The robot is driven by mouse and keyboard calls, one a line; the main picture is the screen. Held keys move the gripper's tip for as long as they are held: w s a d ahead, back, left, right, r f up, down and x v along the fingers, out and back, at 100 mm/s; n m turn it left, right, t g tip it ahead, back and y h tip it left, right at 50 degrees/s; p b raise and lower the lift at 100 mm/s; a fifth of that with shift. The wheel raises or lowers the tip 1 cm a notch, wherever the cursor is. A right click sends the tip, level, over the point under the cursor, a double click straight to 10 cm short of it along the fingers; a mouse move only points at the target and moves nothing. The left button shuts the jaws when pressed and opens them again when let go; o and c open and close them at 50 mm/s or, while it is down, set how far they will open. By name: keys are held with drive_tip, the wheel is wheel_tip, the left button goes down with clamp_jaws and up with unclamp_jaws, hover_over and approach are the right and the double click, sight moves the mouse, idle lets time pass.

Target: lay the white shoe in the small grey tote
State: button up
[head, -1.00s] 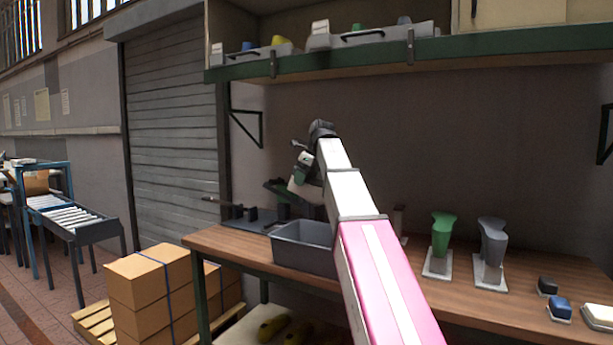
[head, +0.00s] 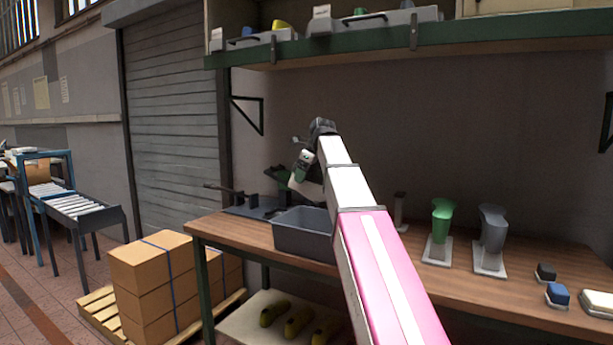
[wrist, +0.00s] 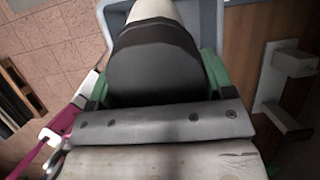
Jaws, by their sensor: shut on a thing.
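My gripper (head: 301,172) is at the far end of the arm, above the back of the small grey tote (head: 300,238) on the bench. In the wrist view its green fingers (wrist: 157,78) are shut on the sides of the white shoe (wrist: 153,9). A white end shows beyond a wide dark part between the fingers. The shoe also shows as a pale patch below the gripper in the head view (head: 297,185). The tote's rim shows behind it in the wrist view (wrist: 207,22). My arm hides the tote's right end, and its floor is mostly out of sight.
A dark fixture (head: 252,208) stands behind the tote's left side. A green last (head: 441,220) and a grey last (head: 491,238) stand on the bench to the right, with small blocks (head: 558,293) farther right. A green-edged shelf (head: 350,48) hangs above. Cartons (head: 150,280) stand left.

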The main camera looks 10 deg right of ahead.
sight(304, 194)
drive_tip(key=shift+w+a, duration=0.2)
drive_tip(key=shift+a, duration=0.1)
drive_tip(key=shift+f, duration=0.1)
drive_tip(key=shift+f, duration=3.65)
